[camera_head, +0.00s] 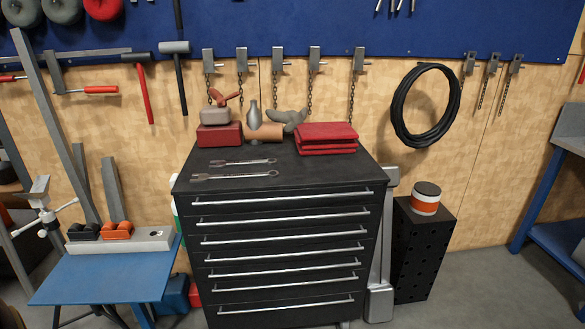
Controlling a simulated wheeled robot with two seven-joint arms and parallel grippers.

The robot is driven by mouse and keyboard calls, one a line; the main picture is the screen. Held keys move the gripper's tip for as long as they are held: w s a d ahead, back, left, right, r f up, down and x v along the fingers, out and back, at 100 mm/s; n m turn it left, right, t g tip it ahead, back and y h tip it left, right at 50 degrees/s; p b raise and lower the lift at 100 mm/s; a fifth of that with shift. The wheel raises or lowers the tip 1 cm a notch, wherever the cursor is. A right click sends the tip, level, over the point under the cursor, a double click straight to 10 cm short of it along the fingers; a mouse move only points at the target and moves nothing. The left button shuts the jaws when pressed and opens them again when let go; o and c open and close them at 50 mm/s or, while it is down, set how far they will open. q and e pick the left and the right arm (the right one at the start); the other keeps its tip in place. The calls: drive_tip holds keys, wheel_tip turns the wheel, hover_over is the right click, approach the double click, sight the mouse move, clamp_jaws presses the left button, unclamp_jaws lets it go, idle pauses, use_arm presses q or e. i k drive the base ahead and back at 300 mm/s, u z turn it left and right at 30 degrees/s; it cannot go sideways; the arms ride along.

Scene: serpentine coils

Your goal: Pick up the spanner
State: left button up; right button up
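Two silver spanners lie flat on top of a black drawer cabinet (290,171). The shorter spanner (242,162) lies farther back. The longer spanner (232,177) lies nearer the front left edge, roughly parallel to it. Both are uncovered, with nothing touching them that I can see. Neither of my grippers is in view.
Behind the spanners stand a red box (219,135), a copper-coloured piece (266,133) and folded red cloths (327,138). The cabinet top right of the spanners is mostly clear. A blue table (105,280) stands left, a black perforated stand (420,250) right.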

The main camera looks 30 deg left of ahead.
sight(203, 177)
drive_tip(key=z, duration=0.15)
drive_tip(key=i, duration=0.85)
drive_tip(key=u, duration=0.85)
drive_tip(key=i, duration=0.65)
drive_tip(key=u, duration=0.8)
